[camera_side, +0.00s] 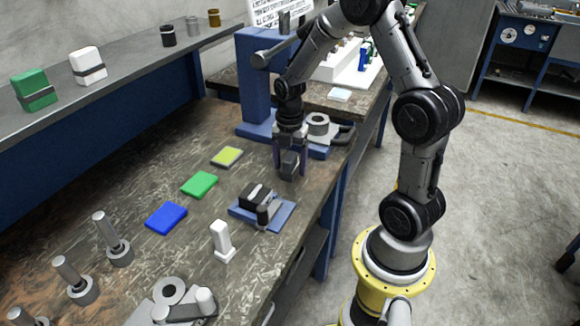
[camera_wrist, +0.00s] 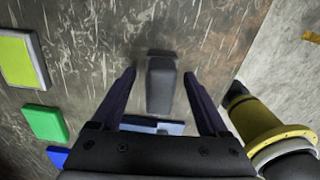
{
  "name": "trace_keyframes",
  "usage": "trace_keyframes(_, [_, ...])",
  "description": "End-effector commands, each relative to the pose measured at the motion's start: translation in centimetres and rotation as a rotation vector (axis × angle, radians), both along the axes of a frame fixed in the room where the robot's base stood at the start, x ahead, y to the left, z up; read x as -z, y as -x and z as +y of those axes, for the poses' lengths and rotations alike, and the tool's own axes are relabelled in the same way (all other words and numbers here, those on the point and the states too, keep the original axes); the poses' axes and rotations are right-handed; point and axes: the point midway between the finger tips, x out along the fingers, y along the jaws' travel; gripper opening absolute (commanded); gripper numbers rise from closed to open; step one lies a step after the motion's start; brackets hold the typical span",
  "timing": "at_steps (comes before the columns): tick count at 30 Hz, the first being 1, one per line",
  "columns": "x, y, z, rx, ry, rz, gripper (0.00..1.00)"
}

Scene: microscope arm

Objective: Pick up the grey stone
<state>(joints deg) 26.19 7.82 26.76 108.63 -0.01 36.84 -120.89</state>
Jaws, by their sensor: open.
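The grey stone is a dark grey, roughly oblong block. In the wrist view the grey stone (camera_wrist: 161,88) shows between the two fingers, with a gap to each side. In the side view the grey stone (camera_side: 290,164) shows low between the fingers, near the table's right edge. My gripper (camera_side: 289,170) points down and is open around it. The open fingers of my gripper (camera_wrist: 159,75) also show in the wrist view. I cannot tell whether the stone touches the table.
A blue plate with a black device (camera_side: 262,203) stands just in front. Yellow (camera_side: 227,157), green (camera_side: 199,184) and blue (camera_side: 166,217) tiles lie to the left. A blue stand (camera_side: 255,85) rises behind my gripper. A white upright piece (camera_side: 222,241) stands nearer the camera.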

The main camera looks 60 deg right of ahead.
Motion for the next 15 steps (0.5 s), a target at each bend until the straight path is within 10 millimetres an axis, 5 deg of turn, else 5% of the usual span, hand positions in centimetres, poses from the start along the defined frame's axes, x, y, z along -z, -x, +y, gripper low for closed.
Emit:
trace_keyframes(10, [0.91, 0.02, -0.03, 0.001, 0.000, -0.001, 0.78])
trace_keyframes(15, [0.89, 0.01, -0.04, 0.001, 0.001, -0.001, 0.49])
